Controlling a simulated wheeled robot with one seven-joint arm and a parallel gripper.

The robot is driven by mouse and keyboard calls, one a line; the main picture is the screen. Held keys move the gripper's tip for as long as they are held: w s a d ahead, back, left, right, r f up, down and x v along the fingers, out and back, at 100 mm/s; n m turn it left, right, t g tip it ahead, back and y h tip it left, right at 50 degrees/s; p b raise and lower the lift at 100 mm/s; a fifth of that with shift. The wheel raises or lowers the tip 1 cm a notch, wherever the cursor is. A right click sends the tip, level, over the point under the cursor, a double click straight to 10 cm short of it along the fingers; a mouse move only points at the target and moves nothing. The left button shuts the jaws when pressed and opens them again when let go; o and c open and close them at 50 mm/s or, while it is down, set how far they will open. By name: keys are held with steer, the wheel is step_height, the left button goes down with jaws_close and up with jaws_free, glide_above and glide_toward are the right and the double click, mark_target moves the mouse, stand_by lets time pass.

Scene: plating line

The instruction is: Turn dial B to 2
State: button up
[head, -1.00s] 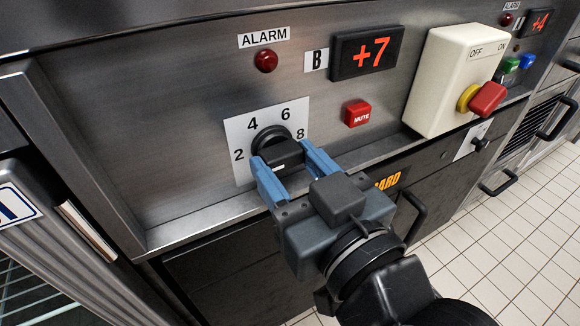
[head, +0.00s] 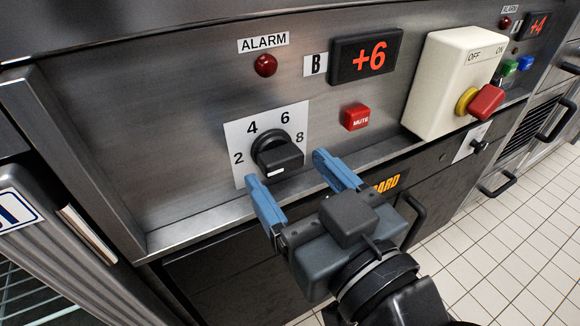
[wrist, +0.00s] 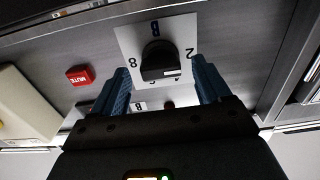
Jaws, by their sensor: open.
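Dial B is a black knob (head: 279,155) on a white plate (head: 240,130) marked 2, 4, 6 and 8 in the head view. A white mark shows on the knob's near, lower end; which number it points to I cannot tell. The knob also shows in the wrist view (wrist: 158,60), with 8 on the left and 2 on the right. My gripper (head: 292,177) is open and empty. Its blue fingers are in front of and below the knob, one to each side, apart from it.
Above are a red alarm lamp (head: 265,65), a B label (head: 315,65) and a display (head: 365,55) reading +6. A red mute button (head: 356,116) is right of the dial. A cream switch box (head: 440,85) stands out farther right. A metal ledge (head: 200,223) runs below.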

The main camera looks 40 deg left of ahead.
steer(key=v, duration=0.6)
steer(key=shift+p, duration=0.35)
steer(key=s+d+f+m+t+h, duration=0.2)
steer(key=d+f+m+t+h, duration=0.25)
steer(key=d+f, duration=0.4)
steer(key=s+d+f+m+t+h, duration=0.1)
steer(key=d+f+m+t+h, duration=0.35)
steer(key=d, duration=0.75)
steer(key=s+d+m+g+h, duration=0.1)
steer(key=s+d+m+h, duration=0.1)
steer(key=s+d+h, duration=0.35)
steer(key=s+d+m+h, duration=0.25)
steer(key=s+d, duration=0.45)
steer(key=s, duration=0.4)
step_height(320, 180, up, 33)
steer(key=p, duration=3.4)
steer(key=shift+a, duration=0.3)
